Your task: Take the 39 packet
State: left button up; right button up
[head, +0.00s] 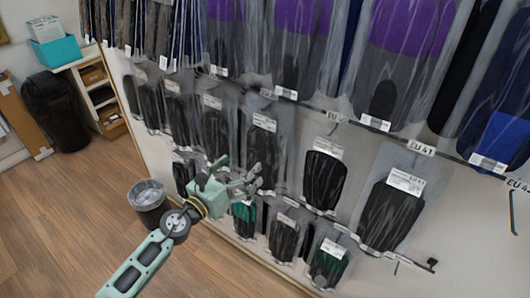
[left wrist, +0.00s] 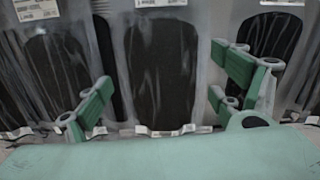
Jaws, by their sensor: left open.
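Clear packets with dark insoles hang in rows on the white wall. No label reading 39 is legible, so I cannot tell which packet is the 39 one. My left gripper (head: 250,182) is open in front of the middle row, close to a black-insole packet (head: 263,148). In the left wrist view, the left gripper (left wrist: 158,95) has its two green fingers spread, with one black-insole packet (left wrist: 161,70) showing between them. The fingers appear empty; contact with the packet cannot be told. My right gripper is not in view.
An EU 41 tag (head: 421,149) marks a rail at the right. Purple-and-grey insole packets (head: 405,45) hang above. A lower row includes a green-and-black packet (head: 328,264). A small bin (head: 148,203) stands on the wooden floor, with clear floor at lower left.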

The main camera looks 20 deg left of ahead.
aim_at(258, 152)
pick_arm(q)
jog(key=x, duration=0.7)
jog(key=shift+w+d+f, duration=0.15)
jog(key=shift+w+f, duration=0.15)
jog(key=shift+f, duration=0.05)
jog(key=shift+s, duration=0.1)
jog(key=shift+c, duration=0.5)
jog(key=c, duration=1.1)
jog(key=shift+c, duration=0.4)
jog(key=shift+r, duration=0.2)
